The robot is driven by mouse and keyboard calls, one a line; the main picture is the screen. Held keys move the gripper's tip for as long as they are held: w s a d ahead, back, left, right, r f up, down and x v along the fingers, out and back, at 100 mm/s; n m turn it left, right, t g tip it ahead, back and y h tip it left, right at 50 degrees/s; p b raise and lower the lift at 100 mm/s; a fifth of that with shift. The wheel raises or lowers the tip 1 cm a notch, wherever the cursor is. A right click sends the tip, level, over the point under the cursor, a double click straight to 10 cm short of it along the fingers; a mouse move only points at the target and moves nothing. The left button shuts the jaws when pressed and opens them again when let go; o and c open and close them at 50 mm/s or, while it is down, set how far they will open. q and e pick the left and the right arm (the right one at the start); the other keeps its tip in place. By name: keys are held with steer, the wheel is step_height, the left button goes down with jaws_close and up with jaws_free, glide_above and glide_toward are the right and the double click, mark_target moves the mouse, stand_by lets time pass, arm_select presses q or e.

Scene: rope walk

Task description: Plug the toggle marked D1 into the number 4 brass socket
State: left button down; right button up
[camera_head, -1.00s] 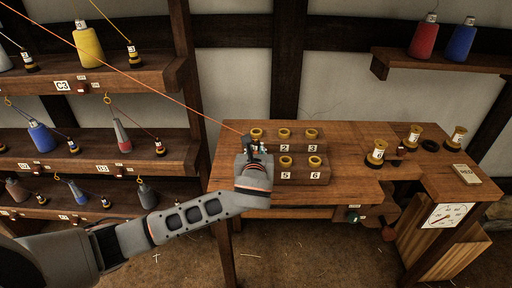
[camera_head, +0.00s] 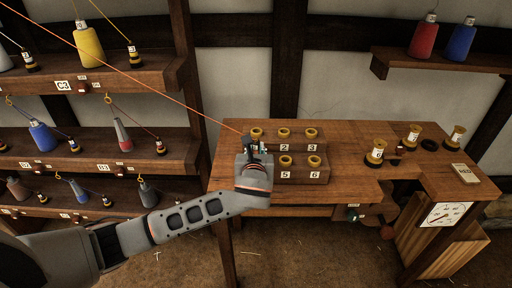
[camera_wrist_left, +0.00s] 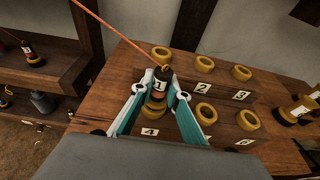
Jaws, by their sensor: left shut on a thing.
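My left gripper (camera_head: 257,148) is at the left end of the stepped wooden socket block. In the left wrist view its fingertips (camera_wrist_left: 160,91) are shut on a dark toggle (camera_wrist_left: 161,75) with a white label; I can read only a "1". An orange cord runs from the toggle's top to the upper left. The number 4 brass socket (camera_wrist_left: 153,111) shows directly below the toggle, above its "4" plate (camera_wrist_left: 150,132). The toggle looks upright over this socket; its lower end is partly hidden, so I cannot tell whether it is inside. My right gripper is not in view.
Brass sockets 2 (camera_head: 284,133), 3 (camera_head: 311,133), 5 (camera_head: 286,161) and 6 (camera_head: 314,161) are empty. Another socket (camera_head: 257,133) stands behind the gripper. Several spools (camera_head: 375,152) stand on the bench's right. Shelves (camera_head: 95,150) with bobbins and toggles fill the left.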

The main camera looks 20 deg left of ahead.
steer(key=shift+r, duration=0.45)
arm_select(q)
steer(key=shift+f, duration=0.5)
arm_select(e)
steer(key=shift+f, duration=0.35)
arm_select(q)
steer(key=c, duration=2.2)
jaws_free()
steer(key=shift+c, duration=0.2)
steer(key=shift+s, duration=0.1)
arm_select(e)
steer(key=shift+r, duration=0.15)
arm_select(q)
steer(key=shift+p+v, duration=0.55)
steer(key=shift+v, duration=0.7)
steer(key=v, duration=0.8)
steer(key=shift+r, duration=0.2)
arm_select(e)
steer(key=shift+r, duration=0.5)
